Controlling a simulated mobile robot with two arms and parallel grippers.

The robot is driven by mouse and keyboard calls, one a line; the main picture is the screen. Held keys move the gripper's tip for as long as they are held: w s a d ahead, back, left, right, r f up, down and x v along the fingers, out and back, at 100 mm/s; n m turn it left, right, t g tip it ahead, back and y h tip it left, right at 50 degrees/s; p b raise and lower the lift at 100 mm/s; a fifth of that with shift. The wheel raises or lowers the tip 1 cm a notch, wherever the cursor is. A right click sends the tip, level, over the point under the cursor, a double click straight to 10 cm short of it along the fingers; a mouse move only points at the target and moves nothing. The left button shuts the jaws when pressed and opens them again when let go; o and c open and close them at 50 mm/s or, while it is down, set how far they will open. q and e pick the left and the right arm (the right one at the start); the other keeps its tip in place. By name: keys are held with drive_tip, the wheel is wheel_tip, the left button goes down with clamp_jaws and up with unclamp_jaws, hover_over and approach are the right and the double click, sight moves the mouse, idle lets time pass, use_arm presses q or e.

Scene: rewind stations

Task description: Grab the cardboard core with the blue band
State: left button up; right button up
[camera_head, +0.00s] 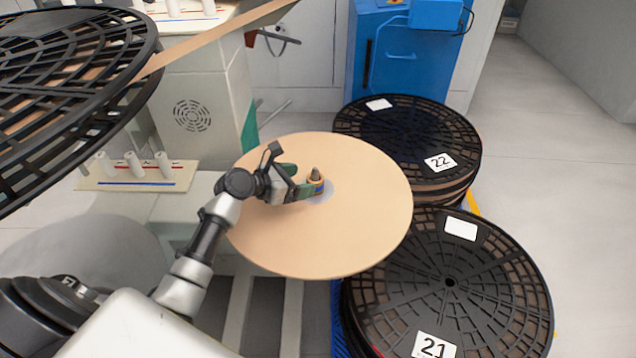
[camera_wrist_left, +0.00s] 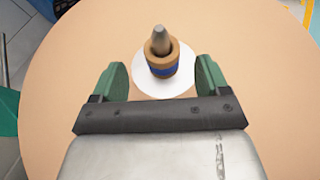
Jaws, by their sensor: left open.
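The cardboard core with the blue band (camera_head: 317,185) stands upright around a grey pointed spindle (camera_head: 315,173) at the middle of a round tan disc (camera_head: 350,235). In the left wrist view the core (camera_wrist_left: 162,65) sits on a white circle, with the spindle tip (camera_wrist_left: 160,38) rising through it. My left gripper (camera_head: 300,182) is open beside the core. In the left wrist view its two green fingertips (camera_wrist_left: 163,80) are spread on either side, the core slightly ahead between them, with a gap on both sides. My right gripper is not in view.
Black reels labelled 22 (camera_head: 405,140) and 21 (camera_head: 450,285) stand stacked right of the disc. A large black reel (camera_head: 60,75) overhangs at upper left. A board with white rolls (camera_head: 135,180) lies at left. A blue cabinet (camera_head: 405,60) stands behind. Open floor lies right.

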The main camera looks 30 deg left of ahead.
sight(312, 179)
use_arm(q)
drive_tip(key=b+x, duration=0.1)
drive_tip(key=x, duration=0.5)
drive_tip(key=shift+w+d, duration=0.2)
drive_tip(key=shift+w, duration=0.05)
drive_tip(key=shift+c, duration=0.4)
drive_tip(key=c, duration=0.9)
